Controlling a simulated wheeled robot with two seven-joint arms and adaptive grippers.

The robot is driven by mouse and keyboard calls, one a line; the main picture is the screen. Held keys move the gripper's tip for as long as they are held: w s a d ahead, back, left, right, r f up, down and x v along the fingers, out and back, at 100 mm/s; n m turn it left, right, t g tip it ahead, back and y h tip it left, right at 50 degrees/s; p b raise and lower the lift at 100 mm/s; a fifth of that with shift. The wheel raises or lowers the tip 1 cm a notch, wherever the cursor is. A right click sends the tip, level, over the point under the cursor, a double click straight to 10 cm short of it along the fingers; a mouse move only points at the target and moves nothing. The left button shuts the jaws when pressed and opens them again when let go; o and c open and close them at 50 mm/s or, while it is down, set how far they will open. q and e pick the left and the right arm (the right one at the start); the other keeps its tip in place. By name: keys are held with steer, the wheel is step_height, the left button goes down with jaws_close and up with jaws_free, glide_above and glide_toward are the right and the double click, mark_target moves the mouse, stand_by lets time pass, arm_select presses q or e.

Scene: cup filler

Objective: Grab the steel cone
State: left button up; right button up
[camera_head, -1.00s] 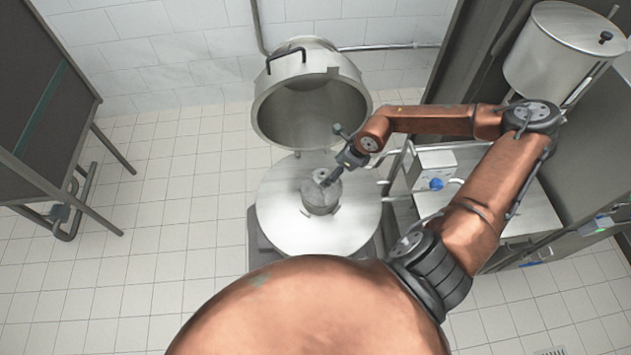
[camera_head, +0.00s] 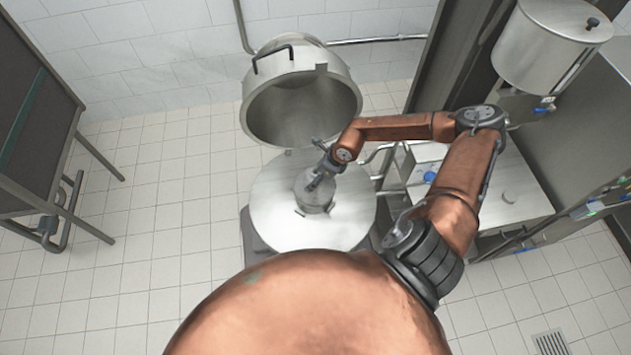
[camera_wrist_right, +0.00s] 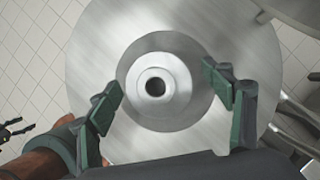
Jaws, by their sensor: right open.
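The steel cone (camera_head: 313,199) stands upright in the middle of a wide, round steel dish (camera_head: 275,225). In the right wrist view the cone (camera_wrist_right: 155,112) is seen from above, with a dark round hole at its top. My right gripper (camera_head: 318,178) is over the cone. In the right wrist view its two green-padded fingers (camera_wrist_right: 163,91) are apart, one towards each side of the cone, and hold nothing. Whether they touch the cone is not clear. A dark two-pronged gripper, apparently my left one (camera_wrist_right: 14,130), shows at the left edge of that view; its jaw state is unclear.
A raised round steel lid (camera_head: 300,105) stands behind the dish. To the right are a steel side table (camera_head: 505,195) and a steel hopper (camera_head: 545,50). A dark-panelled stand (camera_head: 35,110) is at the left. The tiled floor between stand and dish is clear.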

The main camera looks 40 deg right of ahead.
steer(key=shift+f, duration=0.1)
steer(key=shift+c, duration=0.3)
jaws_close()
stand_by(0.6)
